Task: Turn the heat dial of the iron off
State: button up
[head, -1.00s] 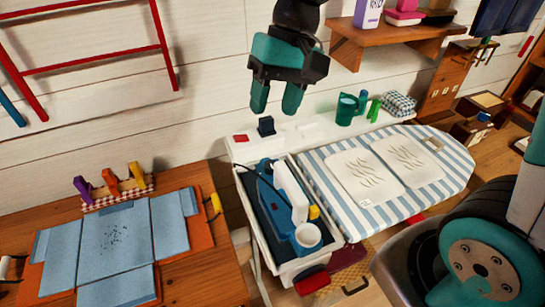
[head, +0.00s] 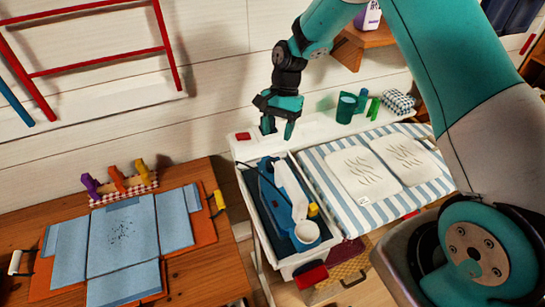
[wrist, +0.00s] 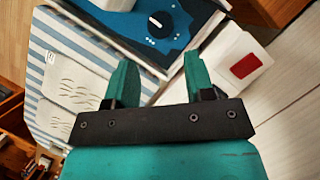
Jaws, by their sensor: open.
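The blue iron (head: 273,196) with a white handle (head: 291,187) lies in the dark-lined tray (head: 252,212) at the left end of the ironing station. In the wrist view, the blue iron (wrist: 135,27) is at the top, partly cut off. A black knob with a white mark, apparently the heat dial (wrist: 160,26), sits on it. My gripper (head: 279,128) is open and empty, above the back ledge behind the iron. In the wrist view, my gripper (wrist: 157,68) has its fingers apart, with the dial beyond the gap between the tips. I see no contact.
A red switch (head: 243,136) is on the white back ledge; it also shows in the wrist view (wrist: 245,66). The striped ironing board (head: 340,200) with white cloths lies right of the tray. A green mug (head: 346,107) stands on the ledge. A wooden table (head: 190,262) is left.

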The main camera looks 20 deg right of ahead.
aim_at(272, 162)
jog(key=p+x, duration=0.2)
jog(key=x, duration=0.7)
jog(key=c, duration=0.6)
